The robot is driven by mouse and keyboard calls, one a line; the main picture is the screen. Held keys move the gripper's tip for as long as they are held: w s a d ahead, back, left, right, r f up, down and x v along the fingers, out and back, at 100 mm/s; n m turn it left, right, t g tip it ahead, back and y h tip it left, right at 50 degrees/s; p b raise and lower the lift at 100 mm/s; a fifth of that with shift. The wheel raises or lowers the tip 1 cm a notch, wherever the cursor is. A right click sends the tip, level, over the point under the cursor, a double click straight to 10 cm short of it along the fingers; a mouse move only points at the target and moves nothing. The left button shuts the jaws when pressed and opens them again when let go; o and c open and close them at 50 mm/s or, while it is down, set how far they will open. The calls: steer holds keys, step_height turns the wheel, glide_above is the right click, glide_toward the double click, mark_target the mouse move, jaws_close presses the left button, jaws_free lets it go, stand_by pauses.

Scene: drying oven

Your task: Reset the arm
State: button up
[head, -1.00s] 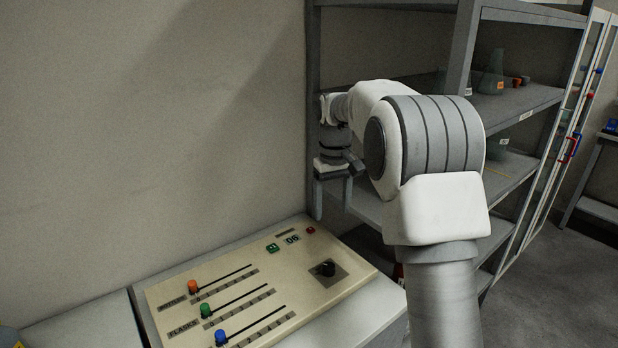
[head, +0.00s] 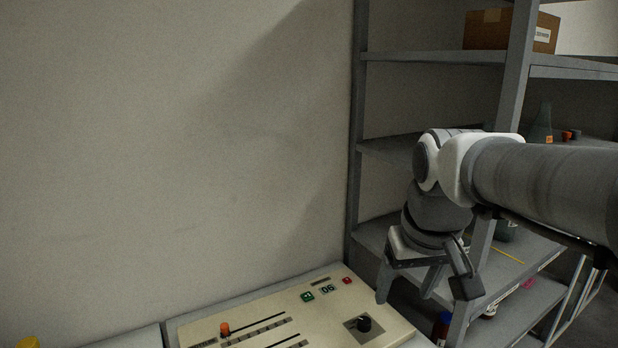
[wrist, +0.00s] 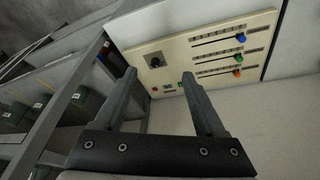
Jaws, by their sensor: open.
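My gripper (head: 407,285) hangs pointing down beside the right end of the control panel (head: 240,328) in the head view. Its two fingers are apart with nothing between them. In the wrist view my gripper (wrist: 158,80) is open, and the panel (wrist: 215,20) with its sliders and black knob (wrist: 154,60) lies beyond the fingertips. My arm reaches in from the right edge of the head view, in front of the shelving.
A grey shelf rack (head: 430,57) stands right of the panel, close behind my arm. It holds a cardboard box (head: 511,30), a glass flask (head: 541,122) and several small items. The wall (head: 180,150) at left is bare, with free air before it.

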steer(key=s+f+m+t, duration=0.1)
steer(key=s+f, duration=0.3)
steer(key=s, duration=0.7)
steer(key=shift+t, duration=0.4)
